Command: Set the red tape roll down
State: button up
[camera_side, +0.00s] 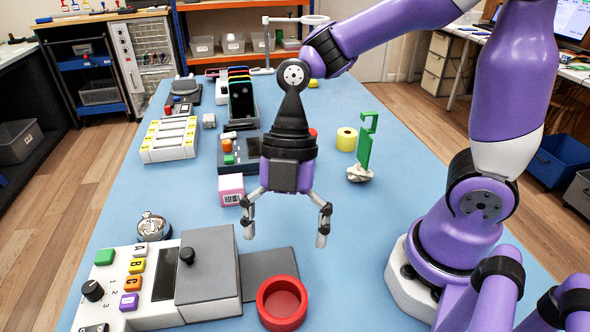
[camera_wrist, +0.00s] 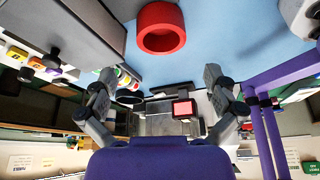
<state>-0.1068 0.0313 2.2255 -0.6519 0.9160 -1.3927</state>
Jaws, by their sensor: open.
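The red tape roll (camera_side: 283,321) lies flat on the blue table at the front, just right of the grey box of the button device. In the wrist view the red roll (camera_wrist: 162,46) shows near the top middle, apart from the fingers. My gripper (camera_side: 285,236) is open and empty, pointing down, with its fingertips above and beyond the roll in the side view. In the wrist view my open gripper's (camera_wrist: 158,78) two fingers stand wide apart with nothing held between them.
The button device (camera_side: 135,300) and a dark grey flat plate (camera_side: 268,264) are beside the roll. A pink box (camera_side: 231,189), yellow tape roll (camera_side: 346,139) and green part on a pale lump (camera_side: 364,152) stand farther back. The table right of the roll is clear.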

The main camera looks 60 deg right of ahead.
jog(key=d+r+m+t+h, duration=0.2)
jog(key=d+m, duration=0.4)
jog(key=m, duration=0.5)
jog(key=d+r+m+t+h, duration=0.2)
jog(key=d+r+m+t, duration=0.3)
jog(key=m, duration=0.7)
jog(key=shift+w+d+r+t, duration=0.3)
jog(key=shift+w+d, duration=0.05)
jog(key=shift+d, duration=0.45)
